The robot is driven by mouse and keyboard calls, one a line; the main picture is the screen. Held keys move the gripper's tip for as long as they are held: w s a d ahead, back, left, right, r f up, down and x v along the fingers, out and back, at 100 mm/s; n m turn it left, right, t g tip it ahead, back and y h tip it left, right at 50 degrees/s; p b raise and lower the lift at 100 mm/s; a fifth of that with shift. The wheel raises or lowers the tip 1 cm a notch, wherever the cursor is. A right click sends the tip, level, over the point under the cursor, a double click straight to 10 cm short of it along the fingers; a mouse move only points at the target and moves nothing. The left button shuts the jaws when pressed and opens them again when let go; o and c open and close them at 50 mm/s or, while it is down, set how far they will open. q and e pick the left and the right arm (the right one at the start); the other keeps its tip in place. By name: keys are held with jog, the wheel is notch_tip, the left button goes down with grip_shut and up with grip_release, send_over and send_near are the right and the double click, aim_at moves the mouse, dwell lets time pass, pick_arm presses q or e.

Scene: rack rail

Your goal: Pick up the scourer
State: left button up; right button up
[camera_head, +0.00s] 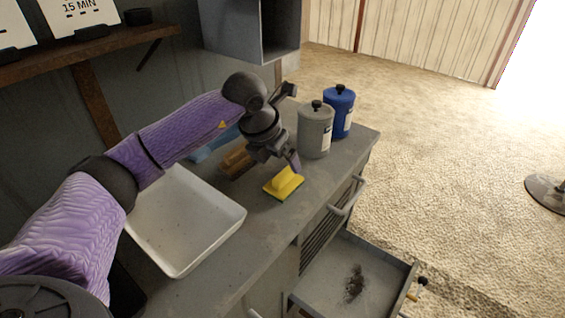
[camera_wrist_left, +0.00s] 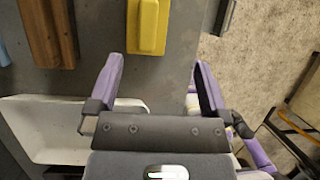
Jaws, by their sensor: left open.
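The scourer (camera_head: 284,183) is a yellow block with a raised grip and a green underside, lying flat on the grey counter near its front edge. It also shows at the top of the left wrist view (camera_wrist_left: 149,24), ahead of the fingers and roughly between their lines. My left gripper (camera_head: 290,158) hangs just above and behind it in the head view, apart from it. In the left wrist view its two purple fingers (camera_wrist_left: 157,78) are spread with nothing between them. My right gripper is not seen.
A white tray (camera_head: 232,220) stands left of the scourer. A brown wooden item (camera_head: 237,161) lies behind it, beside a blue item (camera_head: 205,148). Grey (camera_head: 315,138) and blue (camera_head: 344,112) canisters stand to the right. A drawer (camera_head: 330,285) is open below.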

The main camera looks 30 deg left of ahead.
aim_at(283, 174)
pick_arm(q)
jog(key=shift+w+a+f+b, duration=0.2)
jog(key=shift+w+a+f, duration=0.1)
jog(key=shift+f, duration=0.25)
jog(key=shift+w+a+f+b, duration=0.2)
jog(key=shift+w+a+f, duration=0.1)
jog(key=shift+f, duration=0.25)
jog(key=b+x, duration=0.2)
jog(key=x, duration=0.5)
jog(key=shift+s+a+f, duration=0.1)
jog(key=shift+s+f, duration=0.05)
jog(key=shift+f, duration=0.15)
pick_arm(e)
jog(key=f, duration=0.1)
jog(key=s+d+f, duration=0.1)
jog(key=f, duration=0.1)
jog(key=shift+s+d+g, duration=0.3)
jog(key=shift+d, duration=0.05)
pick_arm(q)
jog(key=shift+c, duration=1.2)
jog(key=c, duration=0.7)
jog(key=shift+c, duration=0.3)
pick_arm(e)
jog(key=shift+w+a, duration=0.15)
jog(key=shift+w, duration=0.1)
